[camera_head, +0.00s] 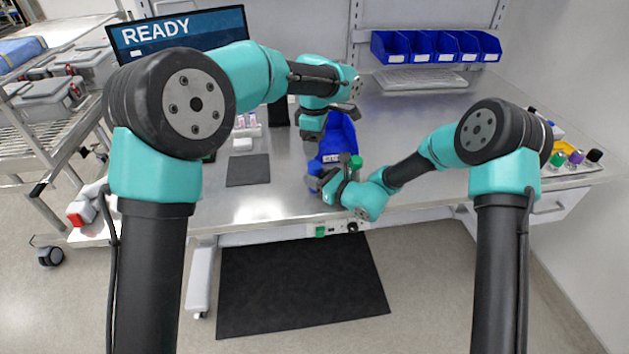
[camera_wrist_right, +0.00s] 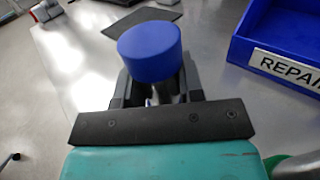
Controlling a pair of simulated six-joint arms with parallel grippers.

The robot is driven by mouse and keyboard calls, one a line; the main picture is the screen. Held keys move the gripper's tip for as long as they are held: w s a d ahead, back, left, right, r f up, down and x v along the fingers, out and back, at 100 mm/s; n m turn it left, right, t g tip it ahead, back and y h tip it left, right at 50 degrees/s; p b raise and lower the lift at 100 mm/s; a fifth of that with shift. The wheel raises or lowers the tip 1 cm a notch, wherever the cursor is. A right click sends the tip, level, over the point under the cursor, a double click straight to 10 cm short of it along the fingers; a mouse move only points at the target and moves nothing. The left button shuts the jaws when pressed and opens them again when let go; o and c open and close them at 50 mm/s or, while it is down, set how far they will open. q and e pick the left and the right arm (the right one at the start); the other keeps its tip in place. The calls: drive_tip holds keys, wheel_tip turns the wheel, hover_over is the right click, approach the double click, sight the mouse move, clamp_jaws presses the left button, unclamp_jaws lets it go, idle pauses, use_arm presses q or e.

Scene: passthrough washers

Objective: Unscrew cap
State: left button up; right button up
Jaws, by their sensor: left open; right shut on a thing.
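A blue round cap (camera_wrist_right: 150,52) sits on top of an object between the fingers of my right gripper (camera_wrist_right: 157,92) in the right wrist view. The body under the cap is mostly hidden by the fingers and the cap. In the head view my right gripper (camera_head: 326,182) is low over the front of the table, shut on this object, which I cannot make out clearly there. My left gripper (camera_head: 312,132) is open, higher and farther back, beside the blue bin. I see nothing between its fingers.
A blue bin (camera_head: 338,140) stands close to both grippers; its REPAIR label (camera_wrist_right: 288,68) shows in the right wrist view. A dark mat (camera_head: 248,170) lies to the left. Blue bins (camera_head: 435,47) and a keyboard (camera_head: 420,80) are at the back. The table's right middle is clear.

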idle(0.3)
use_arm(q)
drive_tip(key=m, duration=3)
drive_tip(key=shift+m, duration=0.4)
drive_tip(key=m, duration=0.5)
